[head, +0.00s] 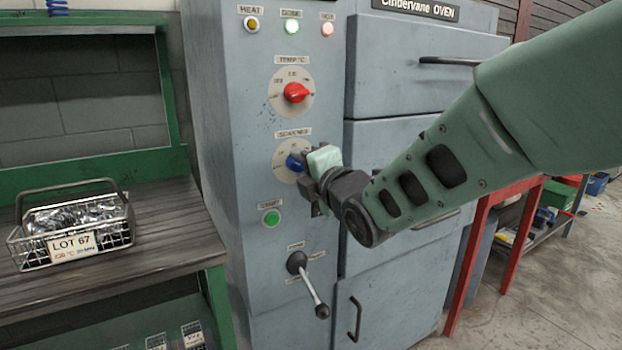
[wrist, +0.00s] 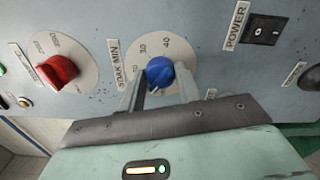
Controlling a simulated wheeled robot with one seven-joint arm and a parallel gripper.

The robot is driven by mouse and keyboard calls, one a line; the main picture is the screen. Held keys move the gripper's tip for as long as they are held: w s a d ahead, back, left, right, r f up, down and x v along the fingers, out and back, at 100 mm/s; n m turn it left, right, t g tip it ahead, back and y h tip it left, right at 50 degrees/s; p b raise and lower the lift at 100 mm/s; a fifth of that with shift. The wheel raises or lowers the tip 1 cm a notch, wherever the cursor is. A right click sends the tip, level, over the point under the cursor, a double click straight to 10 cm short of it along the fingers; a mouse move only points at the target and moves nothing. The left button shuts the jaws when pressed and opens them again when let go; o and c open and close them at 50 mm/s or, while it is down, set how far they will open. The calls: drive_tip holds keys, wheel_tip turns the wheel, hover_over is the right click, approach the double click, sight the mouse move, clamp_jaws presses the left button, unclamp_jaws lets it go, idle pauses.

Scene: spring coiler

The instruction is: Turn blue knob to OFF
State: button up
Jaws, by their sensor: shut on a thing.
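The blue knob (head: 294,161) sits on a pale round dial on the grey oven's control panel, below the red knob. In the wrist view the blue knob (wrist: 160,71) shows between my two fingers, on the dial labelled SOAK MIN, with 30 and 40 readable. A small white mark shows on the knob's lower edge. My gripper (head: 306,164) is at the panel and hides the dial's right side; in the wrist view my gripper (wrist: 161,80) is shut on the knob. The OFF mark cannot be read.
The red TEMP knob (head: 295,92) is above, a green button (head: 271,217) below, and a lever (head: 310,285) lower still. A black POWER switch (wrist: 265,29) is near in the wrist view. A wire basket (head: 75,228) stands on the bench at left.

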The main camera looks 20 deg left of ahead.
drive_tip(key=n+b, duration=0.1)
drive_tip(key=n, duration=0.1)
drive_tip(key=n+b, duration=0.3)
drive_tip(key=shift+s+a+f+n, duration=0.1)
drive_tip(key=shift+s+f+n, duration=0.05)
drive_tip(key=shift+f+n, duration=0.15)
drive_tip(key=shift+r+n+b, duration=0.2)
drive_tip(key=shift+n+b, duration=1.1)
drive_tip(key=shift+n, duration=0.4)
drive_tip(key=o, duration=1)
drive_tip(key=shift+c, duration=0.2)
drive_tip(key=shift+r, duration=0.1)
drive_tip(key=v, duration=1.7)
drive_tip(key=shift+d+p, duration=0.3)
drive_tip(key=shift+p, duration=0.1)
